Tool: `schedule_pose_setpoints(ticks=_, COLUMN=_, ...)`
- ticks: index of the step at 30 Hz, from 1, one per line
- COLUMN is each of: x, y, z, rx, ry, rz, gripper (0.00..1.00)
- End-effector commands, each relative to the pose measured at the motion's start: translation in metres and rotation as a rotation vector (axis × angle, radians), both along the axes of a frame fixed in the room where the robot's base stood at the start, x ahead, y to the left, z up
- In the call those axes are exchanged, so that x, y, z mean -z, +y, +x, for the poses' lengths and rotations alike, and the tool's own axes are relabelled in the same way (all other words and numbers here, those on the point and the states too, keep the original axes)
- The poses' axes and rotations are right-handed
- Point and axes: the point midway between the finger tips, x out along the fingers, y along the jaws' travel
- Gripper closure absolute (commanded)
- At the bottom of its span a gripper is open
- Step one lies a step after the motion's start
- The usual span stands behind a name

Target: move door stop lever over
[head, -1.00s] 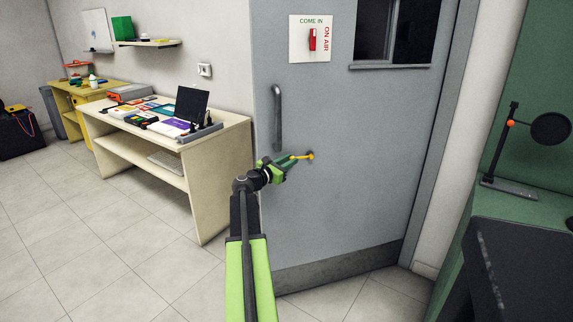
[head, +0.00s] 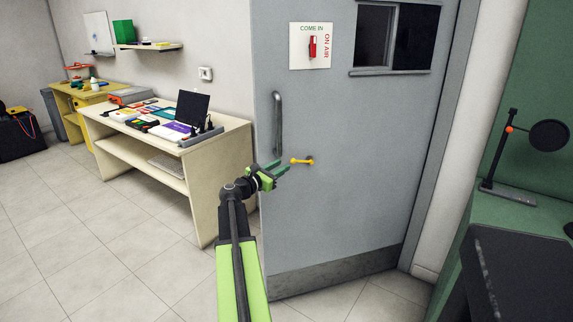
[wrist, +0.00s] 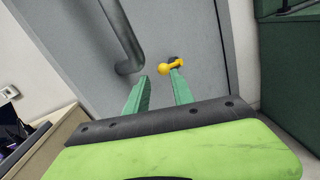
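The door stop lever (head: 301,161) is a small yellow lever with a round knob on the grey door (head: 350,200), below and right of the door's bar handle (head: 277,122). In the head view it lies nearly level, knob to the left. My green gripper (head: 284,170) is just left of and slightly below the lever, apart from it in this view. In the wrist view the lever (wrist: 172,67) shows beyond the fingertips, near the right one. The gripper (wrist: 160,82) is open, with nothing between its fingers. Whether the right fingertip touches the lever I cannot tell.
A cream desk (head: 215,140) with a laptop and other items stands left of the door. A sign with a red slider (head: 312,46) is on the door above. A dark green desk with a lamp (head: 545,135) is at the right.

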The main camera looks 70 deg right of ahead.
Motion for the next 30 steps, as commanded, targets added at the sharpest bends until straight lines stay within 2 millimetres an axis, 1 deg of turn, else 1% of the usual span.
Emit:
schedule_pose_setpoints(ticks=1, x=0.0, y=0.017, z=0.004, rx=-0.002, ry=0.0, rz=0.0, gripper=0.71)
schedule_pose_setpoints(ticks=6, x=0.0, y=0.062, z=0.02, rx=-0.002, ry=0.0, rz=0.0, gripper=0.71)
schedule_pose_setpoints(ticks=9, x=0.0, y=0.084, z=0.029, rx=-0.002, ry=0.0, rz=0.0, gripper=0.71)
schedule_pose_setpoints(ticks=13, x=0.0, y=0.104, z=0.037, rx=-0.002, ry=0.0, rz=-0.001, gripper=0.71)
schedule_pose_setpoints(ticks=15, x=0.0, y=0.11, z=0.039, rx=0.0, ry=0.0, rz=-0.001, gripper=0.71)
schedule_pose_setpoints(ticks=18, x=0.0, y=0.114, z=0.04, rx=0.001, ry=0.0, rz=-0.001, gripper=0.71)
schedule_pose_setpoints(ticks=25, x=0.0, y=0.114, z=0.041, rx=0.001, ry=0.0, rz=-0.001, gripper=0.71)
schedule_pose_setpoints(ticks=27, x=0.0, y=0.114, z=0.042, rx=-0.005, ry=-0.005, rz=-0.003, gripper=0.8)
schedule_pose_setpoints(ticks=28, x=0.0, y=0.112, z=0.046, rx=-0.022, ry=-0.009, rz=-0.004, gripper=0.84)
schedule_pose_setpoints(ticks=29, x=0.0, y=0.111, z=0.052, rx=-0.05, ry=-0.015, rz=-0.005, gripper=0.88)
schedule_pose_setpoints(ticks=30, x=0.0, y=0.107, z=0.065, rx=-0.106, ry=-0.026, rz=-0.006, gripper=0.93)
